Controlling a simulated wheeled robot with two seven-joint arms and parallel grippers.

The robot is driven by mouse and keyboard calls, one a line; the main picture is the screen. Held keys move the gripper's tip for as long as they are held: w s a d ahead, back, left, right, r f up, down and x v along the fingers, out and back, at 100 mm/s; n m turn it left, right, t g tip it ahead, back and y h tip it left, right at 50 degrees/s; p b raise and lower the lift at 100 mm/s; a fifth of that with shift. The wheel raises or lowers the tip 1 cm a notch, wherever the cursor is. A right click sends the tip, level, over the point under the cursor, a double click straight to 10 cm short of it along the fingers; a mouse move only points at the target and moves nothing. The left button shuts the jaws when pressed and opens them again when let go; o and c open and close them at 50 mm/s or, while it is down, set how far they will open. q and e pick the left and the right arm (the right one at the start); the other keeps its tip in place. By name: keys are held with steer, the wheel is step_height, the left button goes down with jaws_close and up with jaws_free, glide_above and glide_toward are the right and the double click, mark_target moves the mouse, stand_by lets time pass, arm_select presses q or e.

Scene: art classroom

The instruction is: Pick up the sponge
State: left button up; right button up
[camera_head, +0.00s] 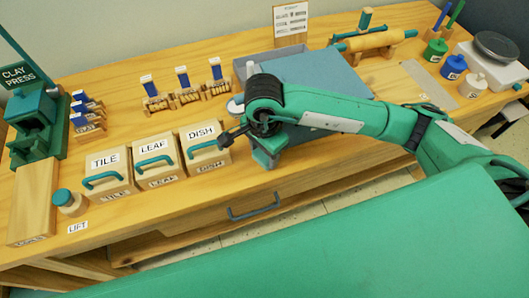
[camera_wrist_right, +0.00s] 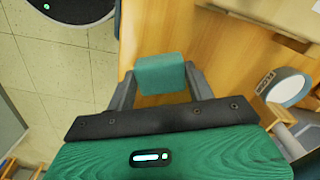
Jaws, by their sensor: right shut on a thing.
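The sponge (camera_wrist_right: 160,74) is a small teal block in the right wrist view. It sits between the two grey fingers of my right gripper (camera_wrist_right: 160,88), which is shut on it. In the head view my right gripper (camera_head: 266,158) points down near the table's front edge, just right of the DISH box. The sponge cannot be clearly told apart from the green hand there. In the wrist view wooden tabletop lies below the sponge; whether they touch cannot be told. My left gripper is not in view.
On the wooden table (camera_head: 130,213), the TILE (camera_head: 107,172), LEAF (camera_head: 157,161) and DISH (camera_head: 203,148) boxes stand left of my right gripper. A blue-grey board (camera_head: 315,75) lies behind it. A clay press (camera_head: 37,125) stands far left, jars (camera_head: 453,67) at right.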

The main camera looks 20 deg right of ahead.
mark_target(264, 155)
steer(key=shift+r, duration=0.15)
step_height(264, 155, up, 20)
stand_by(0.4)
steer(key=shift+o, duration=1)
steer(key=shift+f, duration=0.2)
steer(key=shift+c, duration=0.4)
